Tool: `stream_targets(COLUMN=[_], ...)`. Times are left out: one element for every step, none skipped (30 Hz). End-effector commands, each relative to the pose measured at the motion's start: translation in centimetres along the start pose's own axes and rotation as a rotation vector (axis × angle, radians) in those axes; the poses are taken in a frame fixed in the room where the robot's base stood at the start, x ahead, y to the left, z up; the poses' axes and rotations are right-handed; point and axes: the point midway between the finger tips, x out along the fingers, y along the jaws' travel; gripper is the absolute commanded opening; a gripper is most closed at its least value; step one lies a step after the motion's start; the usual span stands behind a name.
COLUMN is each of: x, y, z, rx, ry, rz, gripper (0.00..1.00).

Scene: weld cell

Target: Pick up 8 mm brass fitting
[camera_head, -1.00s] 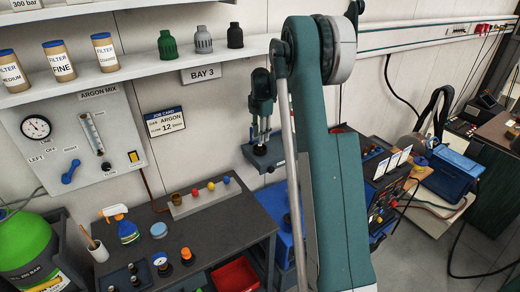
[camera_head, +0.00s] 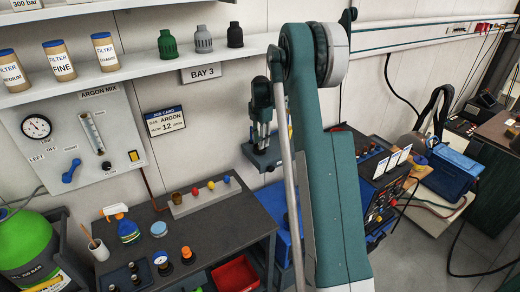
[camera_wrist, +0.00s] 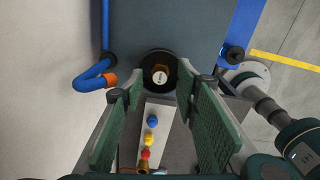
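In the wrist view a brass fitting (camera_wrist: 160,73) with a pale marked face sits in a round black holder (camera_wrist: 147,58) on a blue-grey surface (camera_wrist: 190,30). The marking is too small to read. My gripper (camera_wrist: 161,90) is open, with its green fingers to the left and right, and the fitting shows in the gap beyond the fingertips. In the head view my gripper (camera_head: 261,140) points down over a blue-grey block (camera_head: 250,154). The fitting is hidden there behind the fingers.
A grey strip with a brass-coloured piece (camera_head: 178,198) and red, yellow and blue knobs (camera_head: 211,185) lies on the dark bench (camera_head: 205,233) to the left. A blue pipe (camera_wrist: 91,78) with an orange end is near the holder. A red bin (camera_head: 235,275) stands below.

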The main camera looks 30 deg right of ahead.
Motion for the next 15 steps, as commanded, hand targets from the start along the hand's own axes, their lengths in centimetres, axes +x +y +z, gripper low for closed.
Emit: stream_targets(x=[0.41, 0.60, 0.81, 0.93, 1.03, 1.13, 1.18, 1.21, 1.23, 1.24, 1.23, 1.23, 1.23, 1.23, 1.23], y=[0.00, -0.01, -0.01, -0.02, -0.02, -0.02, -0.02, -0.02, -0.02, -0.02, -0.02, -0.02, -0.02, -0.02, -0.02], z=[-0.01, -0.01, -0.01, -0.02, -0.02, -0.02, -0.02, -0.02, -0.02, -0.02, -0.02, -0.02, -0.02, -0.02, -0.02], rx=[0.000, 0.000, 0.000, 0.000, 0.000, 0.000, 0.000, 0.000, 0.000, 0.000, 0.000, 0.000, 0.000, 0.000, 0.000], ry=[0.000, 0.000, 0.000, 0.000, 0.000, 0.000, 0.000, 0.000, 0.000, 0.000, 0.000, 0.000, 0.000, 0.000, 0.000], rz=[0.000, 0.000, 0.000, 0.000, 0.000, 0.000, 0.000, 0.000, 0.000, 0.000, 0.000, 0.000, 0.000, 0.000, 0.000], gripper=[0.31, 0.31, 0.31, 0.31, 0.31, 0.31, 0.31, 0.31, 0.31, 0.31, 0.31, 0.31, 0.31, 0.31, 0.31])
